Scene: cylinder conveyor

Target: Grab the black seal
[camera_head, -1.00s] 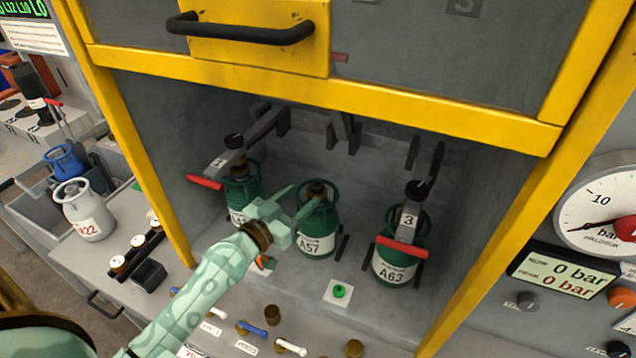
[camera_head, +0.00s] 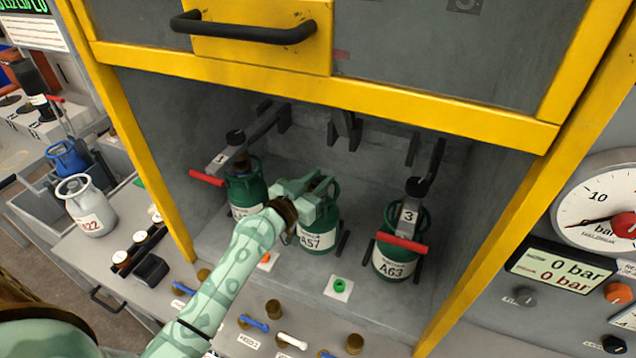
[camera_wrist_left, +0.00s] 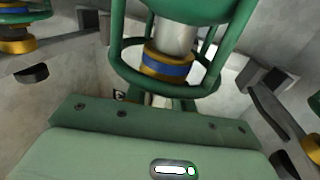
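No black seal can be made out for certain. A green ring (camera_head: 339,285) and an orange ring (camera_head: 266,260) lie on white pads on the cabinet floor. My left gripper (camera_head: 322,186) is at the top of the middle green cylinder (camera_head: 318,237), labelled A57, and partly hides its collar and valve. In the left wrist view, the green collar (camera_wrist_left: 128,72) and a blue and gold valve (camera_wrist_left: 167,66) are just beyond my gripper's body. The fingers do not show clearly, so their opening and any hold are unclear. My right gripper is out of view.
Green cylinders stand left (camera_head: 245,190) and right (camera_head: 393,262), under clamps with red handles (camera_head: 402,243). Yellow frame posts (camera_head: 145,165) bound the bay. Small levers (camera_head: 253,324) line the front.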

